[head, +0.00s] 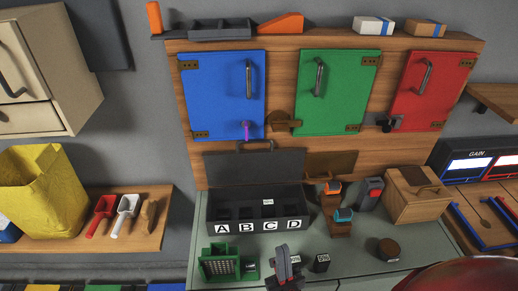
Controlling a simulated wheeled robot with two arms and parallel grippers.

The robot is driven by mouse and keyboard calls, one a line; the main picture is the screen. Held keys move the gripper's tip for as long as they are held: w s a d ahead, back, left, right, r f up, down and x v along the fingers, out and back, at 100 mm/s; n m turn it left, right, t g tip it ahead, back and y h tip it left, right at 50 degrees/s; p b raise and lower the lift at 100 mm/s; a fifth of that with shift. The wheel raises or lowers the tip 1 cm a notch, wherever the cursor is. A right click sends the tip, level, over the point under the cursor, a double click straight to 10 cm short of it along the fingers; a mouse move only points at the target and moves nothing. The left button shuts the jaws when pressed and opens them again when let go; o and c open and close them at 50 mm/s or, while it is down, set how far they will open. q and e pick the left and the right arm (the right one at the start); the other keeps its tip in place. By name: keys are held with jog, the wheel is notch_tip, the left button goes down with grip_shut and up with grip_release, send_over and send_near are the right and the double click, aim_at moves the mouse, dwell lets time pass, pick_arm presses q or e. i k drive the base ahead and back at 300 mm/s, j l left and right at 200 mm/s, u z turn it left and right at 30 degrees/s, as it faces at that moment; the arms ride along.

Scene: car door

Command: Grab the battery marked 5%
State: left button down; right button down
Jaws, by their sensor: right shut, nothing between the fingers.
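Two small dark blocks with white labels, which look like batteries, stand on the grey-green worktop. One block (321,263) is just right of my right gripper. The other block (296,259) is close behind the gripper and partly hidden by it. The labels are too small for me to read for certain, so I cannot tell which is marked 5%. My right gripper (283,262) is shut and empty at the front of the worktop. My left gripper is not in view.
A green holder (216,268) stands left of the gripper. Behind it is an open black case (262,227) lettered A to D. A round brown object (388,250) and a wooden box (416,195) are to the right. Blue, green and red doors hang above.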

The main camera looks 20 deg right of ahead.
aim_at(322, 261)
jog(key=z, duration=1.25)
jog(key=l+u, duration=0.1)
jog(key=k+l, duration=0.05)
jog(key=l, duration=0.05)
